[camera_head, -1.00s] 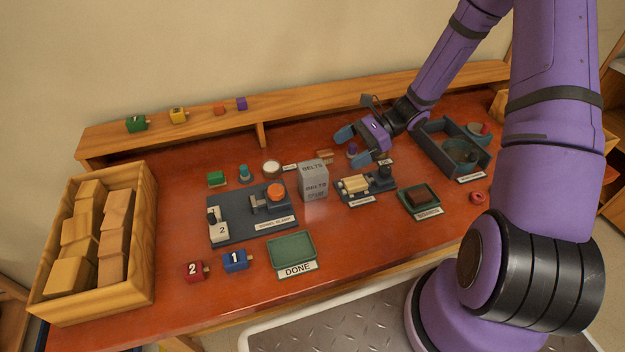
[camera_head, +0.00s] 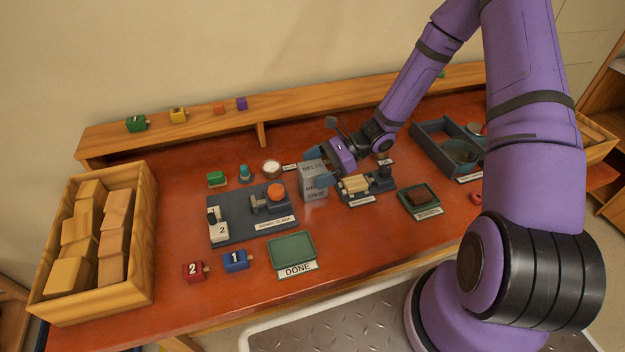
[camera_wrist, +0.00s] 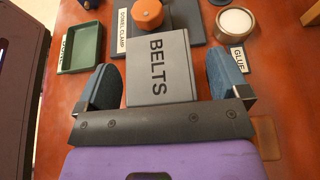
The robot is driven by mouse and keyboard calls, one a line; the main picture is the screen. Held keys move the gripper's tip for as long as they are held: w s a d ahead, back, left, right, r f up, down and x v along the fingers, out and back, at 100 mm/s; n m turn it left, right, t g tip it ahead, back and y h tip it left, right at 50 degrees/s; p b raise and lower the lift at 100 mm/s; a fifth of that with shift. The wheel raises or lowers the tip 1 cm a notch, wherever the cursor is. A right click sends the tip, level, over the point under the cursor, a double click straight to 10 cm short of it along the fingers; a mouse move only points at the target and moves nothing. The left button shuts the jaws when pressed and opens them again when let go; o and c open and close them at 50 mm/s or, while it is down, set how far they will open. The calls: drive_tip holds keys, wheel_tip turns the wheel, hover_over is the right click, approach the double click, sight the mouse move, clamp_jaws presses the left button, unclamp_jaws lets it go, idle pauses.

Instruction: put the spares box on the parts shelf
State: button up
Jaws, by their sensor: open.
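The grey spares box (camera_head: 314,189), lettered BELTS and SPARE, stands upright on the red bench. In the wrist view its BELTS face (camera_wrist: 160,68) lies between my two blue fingers. My gripper (camera_head: 325,160) is open at the box's right side in the head view and partly covers it. In the wrist view my gripper (camera_wrist: 166,85) has a finger on each side of the box, with gaps showing. I cannot tell how deep the fingers reach. The wooden parts shelf (camera_head: 200,136) runs along the back of the bench and carries several small coloured pieces.
A dowel clamp board (camera_head: 240,232) lies left of the box, with the glue pot (camera_head: 271,168) behind it. A green DONE tray (camera_head: 291,250) is in front. A crate of wooden blocks (camera_head: 148,225) stands far left. The shelf's middle is clear.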

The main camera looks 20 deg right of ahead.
drive_tip(key=shift+a+f, duration=0.25)
drive_tip(key=shift+a, duration=0.35)
drive_tip(key=c, duration=1.2)
drive_tip(key=shift+o, duration=0.2)
drive_tip(key=shift+r, duration=0.1)
